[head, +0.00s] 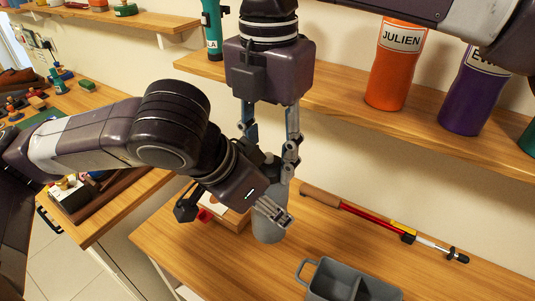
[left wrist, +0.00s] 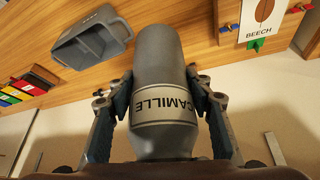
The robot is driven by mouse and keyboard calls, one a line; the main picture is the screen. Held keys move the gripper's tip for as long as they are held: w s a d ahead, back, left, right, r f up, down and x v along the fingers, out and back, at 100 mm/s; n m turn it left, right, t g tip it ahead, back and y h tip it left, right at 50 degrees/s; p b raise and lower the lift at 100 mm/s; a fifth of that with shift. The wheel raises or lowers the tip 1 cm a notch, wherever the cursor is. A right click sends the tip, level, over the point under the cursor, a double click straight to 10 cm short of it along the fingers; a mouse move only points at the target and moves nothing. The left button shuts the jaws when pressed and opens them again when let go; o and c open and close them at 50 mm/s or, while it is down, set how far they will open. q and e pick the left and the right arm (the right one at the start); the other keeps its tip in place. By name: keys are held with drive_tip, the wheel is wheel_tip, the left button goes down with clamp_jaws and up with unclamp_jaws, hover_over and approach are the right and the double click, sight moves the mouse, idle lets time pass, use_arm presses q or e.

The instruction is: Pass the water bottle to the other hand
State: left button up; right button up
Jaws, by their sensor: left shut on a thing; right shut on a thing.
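A grey water bottle (head: 268,230) is upright above the wooden bench top, held by both of my grippers. In the left wrist view the bottle (left wrist: 158,65) fills the middle, and its white label reads CAMILLE upside down. My right gripper (head: 268,160) comes down from above and is shut on the bottle's upper end. My left gripper (head: 262,208) reaches in from the left and is shut around the body lower down. The left fingers sit on both sides of the bottle in the left wrist view. I cannot tell whether the bottle's base touches the bench.
A grey caddy (head: 320,285) with a handle stands on the bench (head: 210,262) at the front. A red and yellow tool (head: 375,223) lies along the wall side. An orange bottle (head: 395,70) marked JULIEN and a purple bottle (head: 468,95) stand on the shelf (head: 345,100) above.

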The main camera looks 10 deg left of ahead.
use_arm(q)
drive_tip(key=o, duration=1.4)
drive_tip(key=shift+s+d+r, duration=0.15)
drive_tip(key=shift+s+d, duration=0.05)
drive_tip(key=shift+d, duration=0.1)
drive_tip(key=o, duration=0.3)
drive_tip(key=shift+a, duration=0.1)
